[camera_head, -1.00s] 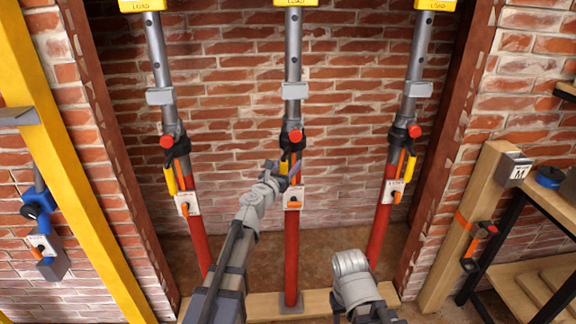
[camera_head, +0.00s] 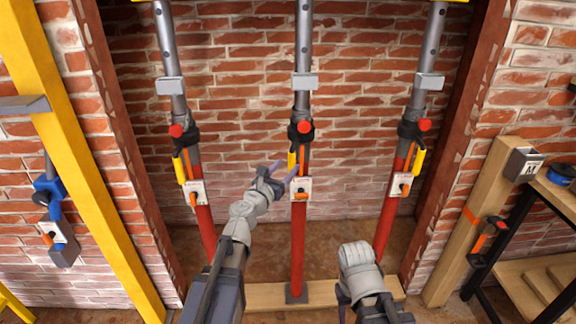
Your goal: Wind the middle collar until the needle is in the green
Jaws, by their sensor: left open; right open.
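The middle prop has a red lower tube (camera_head: 298,245) and a grey upper tube (camera_head: 304,40). Its dark collar (camera_head: 300,133) carries a red knob (camera_head: 306,127), with a yellow handle (camera_head: 292,161) hanging below. A white plate with an orange part (camera_head: 301,189) sits under it. A grey box (camera_head: 305,81) is on the upper tube; no needle or green band can be made out. My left gripper (camera_head: 281,180) is open and empty, just left of the white plate and below the collar. Only my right arm's wrist shows at the lower right; its fingers are hidden.
Similar props stand at left (camera_head: 203,225) and right (camera_head: 388,220). A wooden sill (camera_head: 265,296) runs beneath. A yellow post (camera_head: 75,165) stands at left. A wooden post (camera_head: 462,230) and a shelf (camera_head: 560,195) are at right. Brick wall lies behind the props.

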